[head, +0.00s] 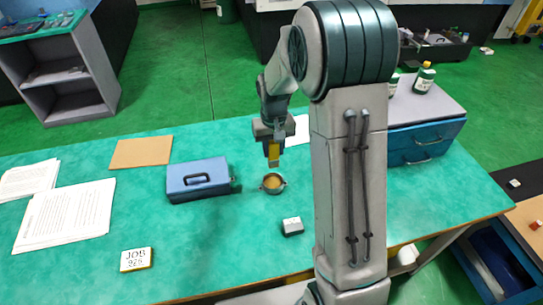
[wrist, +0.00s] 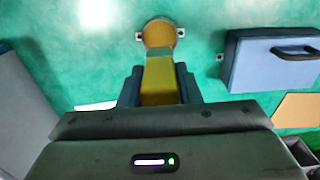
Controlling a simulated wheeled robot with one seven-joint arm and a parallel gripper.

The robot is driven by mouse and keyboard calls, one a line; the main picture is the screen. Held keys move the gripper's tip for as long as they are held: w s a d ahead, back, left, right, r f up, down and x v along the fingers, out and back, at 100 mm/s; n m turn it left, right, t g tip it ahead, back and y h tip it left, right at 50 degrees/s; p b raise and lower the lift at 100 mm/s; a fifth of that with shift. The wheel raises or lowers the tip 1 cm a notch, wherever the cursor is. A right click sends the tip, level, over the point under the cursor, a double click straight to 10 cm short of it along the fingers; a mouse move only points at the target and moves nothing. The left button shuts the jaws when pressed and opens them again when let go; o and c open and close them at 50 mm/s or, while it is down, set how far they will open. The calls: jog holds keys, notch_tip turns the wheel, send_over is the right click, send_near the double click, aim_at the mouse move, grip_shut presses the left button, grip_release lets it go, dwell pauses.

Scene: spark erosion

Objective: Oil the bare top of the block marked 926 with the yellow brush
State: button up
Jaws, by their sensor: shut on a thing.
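My gripper (head: 272,140) is shut on the yellow brush (head: 274,155), which points down above the table. The brush also shows between the jaws in the wrist view (wrist: 159,78). Just below its tip stands a small round cup with amber contents (head: 272,184); in the wrist view the brush end overlaps the near rim of the cup (wrist: 160,31). I cannot tell whether it touches. A small dark block with a pale top (head: 292,226) sits nearer, right of the cup; no number is readable on it. A card (head: 136,260) at front left reads JOB and a number like 926.
A blue box with a handle (head: 197,180) stands close left of the cup. Papers (head: 68,215) and a tan board (head: 141,152) lie further left. A blue drawer unit (head: 425,143) with bottles is at right. The green table's front middle is mostly clear.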

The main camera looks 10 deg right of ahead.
aim_at(273, 155)
jog(key=shift+w+f+b, duration=0.15)
jog(key=shift+f+b, duration=0.4)
jog(key=shift+f, duration=0.25)
jog(key=shift+w+f+b, duration=0.15)
jog(key=shift+f+b, duration=0.35)
jog(key=shift+f, duration=0.25)
jog(key=shift+f+b, duration=1.95)
jog(key=shift+f, duration=0.95)
jog(key=shift+s+f+b, duration=0.1)
jog(key=shift+f+b, duration=0.4)
jog(key=shift+f, duration=0.1)
jog(key=shift+r+p, duration=2.45)
jog(key=shift+r, duration=1.15)
jog(key=shift+f, duration=0.1)
